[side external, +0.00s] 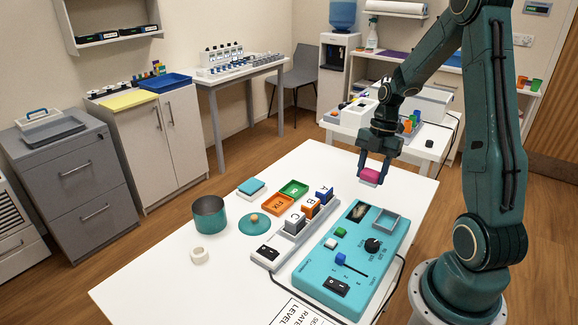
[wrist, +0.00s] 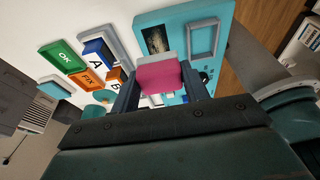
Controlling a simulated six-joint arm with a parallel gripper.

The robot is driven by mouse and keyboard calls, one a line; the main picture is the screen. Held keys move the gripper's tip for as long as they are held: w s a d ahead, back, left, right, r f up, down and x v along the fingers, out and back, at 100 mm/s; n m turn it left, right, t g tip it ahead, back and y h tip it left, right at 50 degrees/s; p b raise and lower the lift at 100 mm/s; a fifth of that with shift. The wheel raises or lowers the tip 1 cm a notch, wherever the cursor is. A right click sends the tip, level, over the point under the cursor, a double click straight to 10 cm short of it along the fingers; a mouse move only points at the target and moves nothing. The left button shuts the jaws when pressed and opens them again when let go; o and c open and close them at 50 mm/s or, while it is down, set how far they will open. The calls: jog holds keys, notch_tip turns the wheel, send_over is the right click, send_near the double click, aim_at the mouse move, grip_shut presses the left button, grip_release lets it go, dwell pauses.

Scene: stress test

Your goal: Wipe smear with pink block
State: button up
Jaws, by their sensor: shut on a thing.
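My gripper (side external: 369,172) is shut on a pink block (side external: 371,172) with a pale pad on its lower face. It holds the block in the air above the far end of the teal panel (side external: 318,278). In the wrist view the pink block (wrist: 160,76) sits between the two fingers, with its pale pad (wrist: 155,57) toward the panel. A dark window (side external: 357,211) is set in the panel's far end. In the wrist view this window (wrist: 156,40) has a mottled, brownish look, which may be the smear. The block is apart from the window.
The panel carries an empty grey square frame (side external: 385,221), a black knob (side external: 373,246) and a blue slider (side external: 340,258). Beside it stands a grey rack (side external: 268,255) with lettered blocks. Green and orange trays, a teal pot (side external: 209,214) and a white ring (side external: 199,256) are farther left.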

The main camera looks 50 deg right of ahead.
aim_at(365, 207)
jog(key=shift+f, duration=3.5)
jog(key=shift+a+f, duration=0.6)
jog(key=shift+c, duration=0.4)
jog(key=shift+a, duration=2.95)
jog(key=shift+d, duration=3.55)
jog(key=shift+d+r, duration=0.1)
jog(key=shift+r, duration=4.05)
